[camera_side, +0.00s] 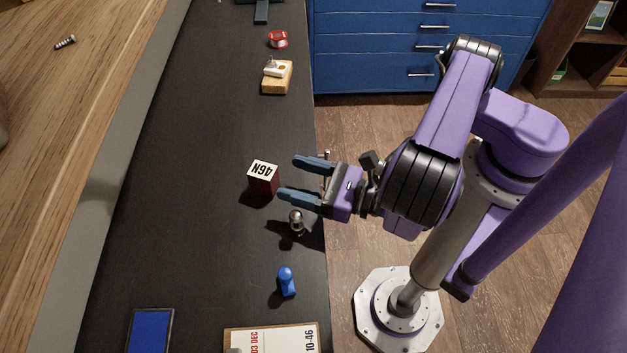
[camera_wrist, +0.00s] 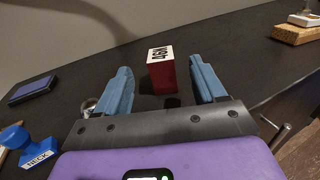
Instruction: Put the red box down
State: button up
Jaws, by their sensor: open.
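The red box (camera_side: 264,184) is small and dark red with a white top marked "46N". It stands upright on the black worktop (camera_side: 215,165). In the wrist view the red box (camera_wrist: 161,76) stands just ahead of the fingers, between their lines. My gripper (camera_side: 295,178) is open and empty, its blue fingers spread, at the right of the box in the side view. It also shows in the wrist view (camera_wrist: 163,88). I cannot tell whether the fingertips reach slightly past the box's near face. The lower part of the box is clear of the fingers.
A metal knob-like piece (camera_side: 296,222) stands close to the lower finger. A blue stamp (camera_side: 286,281), a blue pad (camera_side: 151,331) and a paper calendar (camera_side: 275,339) lie nearer. A wooden block (camera_side: 277,84) and red spool (camera_side: 278,40) stand farther off.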

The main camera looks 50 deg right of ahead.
jog(key=shift+v, duration=1.35)
jog(key=shift+w+d+r+m+h, duration=0.15)
jog(key=shift+d+r+m+h, duration=0.1)
jog(key=shift+m+h, duration=0.15)
jog(key=d+r+m+g+h, duration=0.4)
jog(key=d+m+h, duration=0.4)
jog(key=m, duration=0.1)
jog(key=d+r+m+g+h, duration=0.3)
jog(key=d+r+m+h, duration=0.2)
jog(key=d+m+h, duration=0.3)
jog(key=s+r+m+g+y, duration=0.5)
jog(key=s+m+g+y, duration=0.4)
jog(key=m+y, duration=0.1)
jog(key=shift+s+d+r, duration=0.25)
jog(key=shift+s+d, duration=0.05)
jog(key=shift+d, duration=0.15)
